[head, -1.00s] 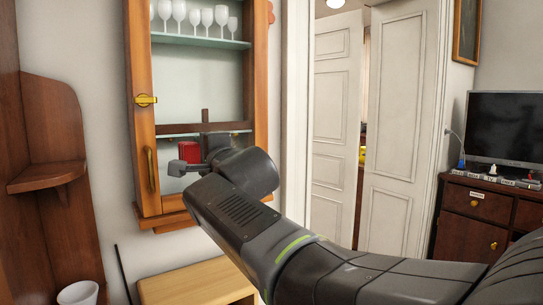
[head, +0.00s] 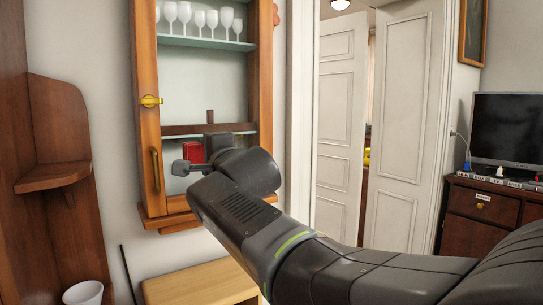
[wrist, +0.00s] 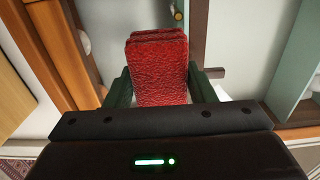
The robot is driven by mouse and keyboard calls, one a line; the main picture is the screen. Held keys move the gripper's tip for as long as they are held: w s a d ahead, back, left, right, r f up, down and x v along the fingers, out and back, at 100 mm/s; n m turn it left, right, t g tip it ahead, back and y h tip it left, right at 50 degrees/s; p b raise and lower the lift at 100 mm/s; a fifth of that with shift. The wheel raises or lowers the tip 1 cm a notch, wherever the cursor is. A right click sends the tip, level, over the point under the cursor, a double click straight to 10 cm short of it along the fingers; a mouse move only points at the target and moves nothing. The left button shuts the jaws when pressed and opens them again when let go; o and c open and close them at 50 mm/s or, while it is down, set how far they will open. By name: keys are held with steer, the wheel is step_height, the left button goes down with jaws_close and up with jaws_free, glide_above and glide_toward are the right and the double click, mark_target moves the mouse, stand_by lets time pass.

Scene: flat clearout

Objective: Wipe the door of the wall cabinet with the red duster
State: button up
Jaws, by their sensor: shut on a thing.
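The wall cabinet (head: 265,75) hangs on the wall left of centre in the head view. Its door (head: 146,60) has a wooden frame, a yellow latch and a curved handle on the left side. My gripper (head: 205,155) is in front of the lower part of the door. It is shut on the red duster (head: 193,151), which is partly hidden by the gripper in the head view. In the wrist view the red duster (wrist: 159,65) stands out between my two dark green fingers. Whether it touches the door cannot be told.
Several glasses (head: 199,18) stand on the cabinet's upper shelf. A wooden corner shelf (head: 55,175) is at the left, with a white bin (head: 83,293) below. A low wooden table (head: 200,284) stands under the cabinet. A white door (head: 405,120) and a monitor (head: 513,125) are at the right.

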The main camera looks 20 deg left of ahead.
steer(key=shift+w+a, duration=0.3)
steer(key=shift+w+r+p, duration=0.15)
steer(key=shift+r+p, duration=0.1)
steer(key=shift+p, duration=0.9)
steer(key=w+d+p, duration=0.1)
steer(key=p, duration=0.4)
steer(key=w+d+p, duration=0.1)
steer(key=p, duration=0.5)
steer(key=shift+w+d, duration=0.25)
steer(key=shift+w, duration=0.05)
steer(key=shift+f, duration=0.2)
steer(key=shift+w+d+p, duration=0.15)
steer(key=shift+p, duration=0.15)
